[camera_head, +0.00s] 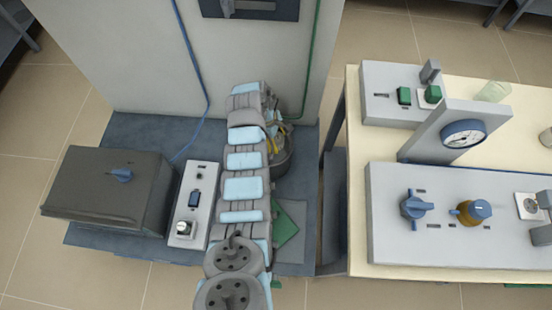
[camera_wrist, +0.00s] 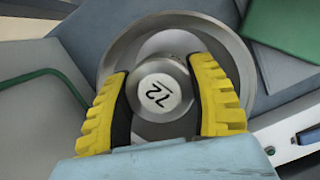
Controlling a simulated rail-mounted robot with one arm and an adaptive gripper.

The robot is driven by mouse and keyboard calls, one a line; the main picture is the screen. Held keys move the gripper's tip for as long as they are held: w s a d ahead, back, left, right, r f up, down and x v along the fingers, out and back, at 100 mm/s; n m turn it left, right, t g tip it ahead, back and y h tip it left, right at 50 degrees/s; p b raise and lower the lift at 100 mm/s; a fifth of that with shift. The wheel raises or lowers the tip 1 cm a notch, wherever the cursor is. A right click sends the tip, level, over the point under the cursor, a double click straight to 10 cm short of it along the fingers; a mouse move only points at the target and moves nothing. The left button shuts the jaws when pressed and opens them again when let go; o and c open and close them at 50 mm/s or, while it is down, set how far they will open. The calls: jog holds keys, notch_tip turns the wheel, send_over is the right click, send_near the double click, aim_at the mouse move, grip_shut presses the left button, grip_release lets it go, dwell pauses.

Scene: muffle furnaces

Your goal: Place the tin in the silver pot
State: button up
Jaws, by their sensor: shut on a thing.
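The tin (camera_wrist: 160,88) is a small round metal can with "72" on its pale top, read at a slant. My gripper (camera_wrist: 161,70) has its two yellow-ribbed fingers closed on the tin's sides. The silver pot (camera_wrist: 178,21) is a wide round metal vessel behind and around the tin in the wrist view. The tin appears within the pot's rim outline; I cannot tell whether it touches the bottom. In the head view my arm largely covers the gripper and hides the tin; part of the pot (camera_head: 284,165) shows at its right.
A dark box with a blue knob (camera_head: 121,175) and a switch panel (camera_head: 193,205) stand left on the blue-grey table (camera_head: 140,130). A green item (camera_head: 285,228) lies near the pot. A grey wall unit (camera_head: 150,60) stands behind. A cream table (camera_head: 345,260) with control panels is at right.

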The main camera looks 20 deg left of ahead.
jog(key=b, duration=0.4)
send_over(277, 161)
notch_tip(277, 161, down, 9)
jog(key=shift+w+f, duration=0.1)
jog(key=shift+f+b, duration=0.3)
jog(key=shift+f, duration=0.1)
jog(key=shift+f+b, duration=1.6)
jog(key=shift+f, duration=0.2)
jog(key=o, duration=0.9)
jog(key=p+v, duration=0.6)
jog(key=v, duration=0.6)
jog(key=shift+r+p, duration=0.1)
jog(key=shift+p, duration=0.2)
jog(key=shift+d, duration=0.1)
